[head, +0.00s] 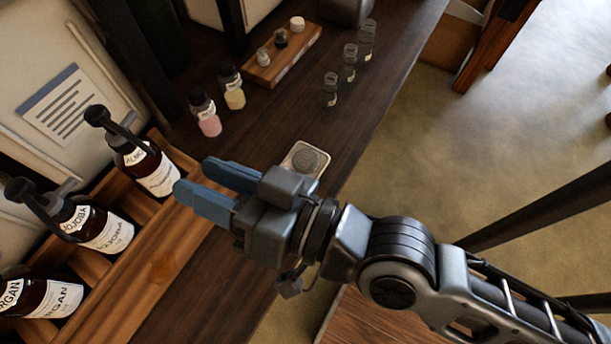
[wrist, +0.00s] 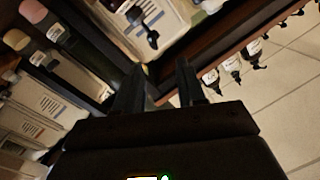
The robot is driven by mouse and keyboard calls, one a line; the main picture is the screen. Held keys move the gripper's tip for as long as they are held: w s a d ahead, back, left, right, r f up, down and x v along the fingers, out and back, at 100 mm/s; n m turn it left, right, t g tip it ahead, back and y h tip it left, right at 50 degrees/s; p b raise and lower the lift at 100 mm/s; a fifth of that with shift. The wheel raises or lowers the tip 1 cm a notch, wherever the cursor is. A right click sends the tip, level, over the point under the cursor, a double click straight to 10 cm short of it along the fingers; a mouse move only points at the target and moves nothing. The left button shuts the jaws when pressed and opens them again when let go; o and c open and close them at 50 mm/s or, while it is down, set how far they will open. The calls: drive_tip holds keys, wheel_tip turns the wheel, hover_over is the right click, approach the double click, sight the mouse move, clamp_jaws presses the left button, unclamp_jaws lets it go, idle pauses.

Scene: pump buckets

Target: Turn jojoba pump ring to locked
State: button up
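The jojoba pump bottle (head: 108,234) is dark amber with a white label and stands in the wooden rack at the left of the head view, between two similar bottles. Its white pump ring (head: 75,219) reads JOJOBA, under a black pump head (head: 20,190). Whether the ring is locked is too small to tell. My gripper (head: 194,176) has blue fingers set apart with nothing between them. It is right of the jojoba bottle and apart from it, near the almond bottle. In the wrist view the fingers (wrist: 160,75) are also apart and empty.
The almond bottle (head: 152,170) and argan bottle (head: 45,297) flank the jojoba in the rack (head: 165,262). Pink (head: 209,125) and yellow (head: 235,98) bottles, small glass vials (head: 349,70) and a square dish (head: 295,154) stand on the dark table.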

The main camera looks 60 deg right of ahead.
drive_tip(key=s+d+f+n+g+h, duration=0.1)
drive_tip(key=s+d+f, duration=0.1)
drive_tip(key=s, duration=0.3)
drive_tip(key=s+d+f+n+g, duration=0.1)
drive_tip(key=s+d+f, duration=0.2)
drive_tip(key=s, duration=0.3)
drive_tip(key=shift+s+d+h, duration=0.25)
drive_tip(key=shift+d+h, duration=0.15)
drive_tip(key=shift+d, duration=0.45)
drive_tip(key=shift+f, duration=0.1)
